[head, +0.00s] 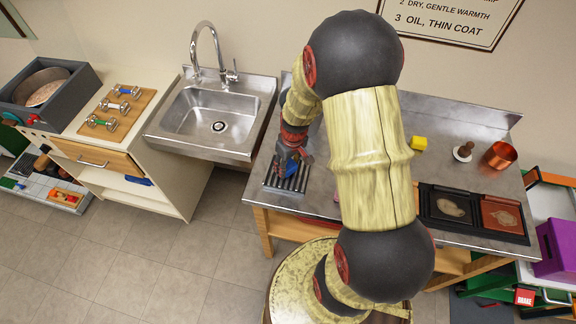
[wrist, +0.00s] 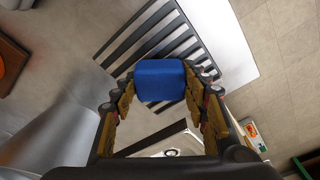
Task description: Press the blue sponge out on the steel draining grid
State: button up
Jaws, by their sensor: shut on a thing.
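The blue sponge (wrist: 160,80) is between the fingers of my gripper (head: 290,158), which is shut on it. In the wrist view its blue face fills the space between the fingertips. The steel draining grid (head: 289,182) lies on the metal bench, with dark slots between its bars. The grid also shows behind the sponge in the wrist view (wrist: 148,38). The sponge is over or at the grid; I cannot tell whether it touches the bars. In the head view my gripper mostly hides the sponge.
A steel sink (head: 212,118) with a tall tap stands left of the bench. My arm covers the bench's middle.

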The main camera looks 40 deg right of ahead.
jog(key=shift+r+p, duration=1.8)
jog(key=shift+r, duration=1.2)
